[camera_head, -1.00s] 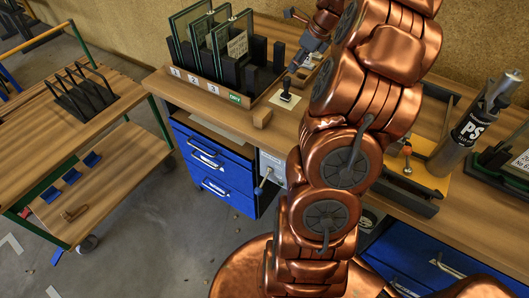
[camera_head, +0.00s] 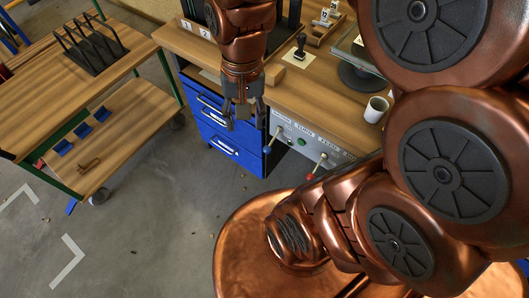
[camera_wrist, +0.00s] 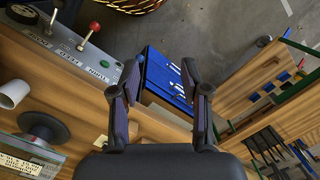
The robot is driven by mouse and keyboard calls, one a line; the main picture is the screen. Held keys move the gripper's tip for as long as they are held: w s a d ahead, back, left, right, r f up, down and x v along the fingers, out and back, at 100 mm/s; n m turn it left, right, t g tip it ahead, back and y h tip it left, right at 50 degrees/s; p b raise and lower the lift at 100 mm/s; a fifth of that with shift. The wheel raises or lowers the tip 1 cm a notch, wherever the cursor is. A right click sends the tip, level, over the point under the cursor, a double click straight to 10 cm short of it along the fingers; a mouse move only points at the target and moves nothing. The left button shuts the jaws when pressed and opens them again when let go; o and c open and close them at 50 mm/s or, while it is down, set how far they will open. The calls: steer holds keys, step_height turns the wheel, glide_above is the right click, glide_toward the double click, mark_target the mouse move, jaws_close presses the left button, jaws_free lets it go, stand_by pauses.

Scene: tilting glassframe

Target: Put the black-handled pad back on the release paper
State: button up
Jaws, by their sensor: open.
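The black-handled pad (camera_head: 300,46) stands upright on the pale release paper (camera_head: 290,58) on the workbench, near the top middle of the head view. Its underside is hidden. My gripper (camera_head: 244,118) hangs fingers down at the bench's front edge, left of and nearer than the pad. In the wrist view my gripper (camera_wrist: 161,78) is open, with nothing between its fingers.
Below my gripper are blue drawers (camera_head: 225,130) and a control panel (camera_head: 308,138) with levers. A white mug (camera_head: 376,109) and a round dark stand (camera_head: 361,78) are on the bench. A wooden cart (camera_head: 70,95) with a black rack stands left; grey floor lies between.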

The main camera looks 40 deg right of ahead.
steer(key=s+a+f+n+g+h, duration=0.1)
steer(key=s+f+n, duration=0.1)
steer(key=s+n, duration=0.4)
steer(key=s, duration=0.2)
steer(key=shift+s+a, duration=0.25)
steer(key=shift+s, duration=0.1)
